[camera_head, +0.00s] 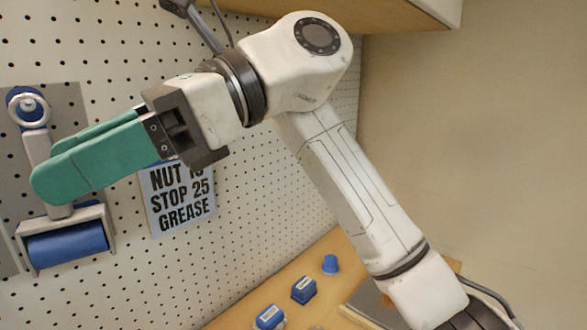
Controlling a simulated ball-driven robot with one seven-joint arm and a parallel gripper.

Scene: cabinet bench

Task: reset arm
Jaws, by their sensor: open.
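My gripper (50,172) has two green fingers and points left in front of the white pegboard. The fingers lie nearly one behind the other in this view, with a small offset between them. They are open and nothing shows between them. My white arm rises from the lower right, bends at the top and reaches left. The fingers cover the middle part of a grey and blue fixture (66,244) on the pegboard, so I cannot tell whether they touch it.
A sign (181,207) hangs on the pegboard (265,200), partly behind my gripper. Small blue items, a cap (330,264), a block (304,290) and another block (270,316), stand on the wooden bench (240,313). A wooden cabinet (390,12) overhangs above. A bare wall is at right.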

